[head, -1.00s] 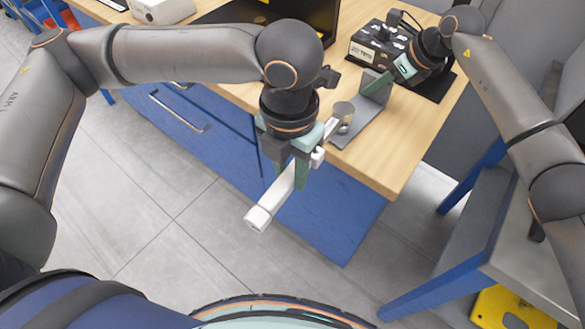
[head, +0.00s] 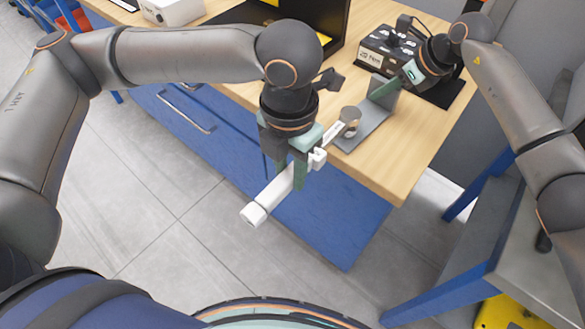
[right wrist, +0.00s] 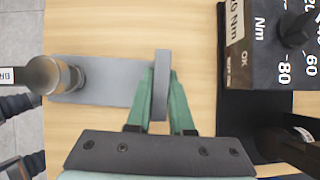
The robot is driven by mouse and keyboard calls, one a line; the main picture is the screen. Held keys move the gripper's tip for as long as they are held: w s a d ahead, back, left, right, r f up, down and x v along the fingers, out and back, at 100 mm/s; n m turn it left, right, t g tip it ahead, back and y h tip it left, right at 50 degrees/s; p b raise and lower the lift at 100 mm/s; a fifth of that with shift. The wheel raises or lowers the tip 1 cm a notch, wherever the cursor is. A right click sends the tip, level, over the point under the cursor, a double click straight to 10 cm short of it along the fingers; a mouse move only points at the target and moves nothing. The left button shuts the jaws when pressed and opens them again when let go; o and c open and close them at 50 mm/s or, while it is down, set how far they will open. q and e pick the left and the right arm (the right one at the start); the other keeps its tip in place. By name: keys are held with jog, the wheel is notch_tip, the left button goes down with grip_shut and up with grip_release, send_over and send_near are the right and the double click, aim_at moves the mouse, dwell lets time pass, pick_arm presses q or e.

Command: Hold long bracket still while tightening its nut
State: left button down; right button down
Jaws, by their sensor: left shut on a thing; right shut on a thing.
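The long bracket is a grey plate (head: 365,128) lying on the bench with an upright flange (right wrist: 162,62) at one end. My right gripper (head: 388,88) is shut on this flange; in the right wrist view its green fingers (right wrist: 162,95) flank it. A metal cylinder (head: 350,116) stands over the plate's other end, also in the right wrist view (right wrist: 44,75). The nut cannot be clearly told apart beneath it. My left gripper (head: 286,176) is shut on a white bar-shaped tool (head: 268,198), whose far end (head: 334,132) reaches the cylinder.
A black tester box with dials (head: 388,48) stands on a dark mat behind the bracket. A black open case (head: 300,22) and a white box (head: 172,10) are farther back left. The wooden bench top (head: 385,170) is clear in front, down to its edge.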

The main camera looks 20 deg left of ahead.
pick_arm(q)
jog(key=shift+w+a+m, duration=0.3)
jog(key=shift+a+m, duration=0.1)
jog(key=shift+a, duration=0.15)
jog(key=shift+w+a+m, duration=0.25)
jog(key=shift+a+m, duration=0.15)
jog(key=shift+a, duration=0.15)
dwell(0.9)
jog(key=shift+d, duration=0.1)
jog(key=shift+s+d+n, duration=0.2)
jog(key=shift+d+n, duration=0.1)
jog(key=shift+d, duration=0.05)
jog(key=shift+r, duration=0.15)
jog(key=shift+r, duration=2.2)
pick_arm(e)
jog(key=c, duration=0.7)
grip_release()
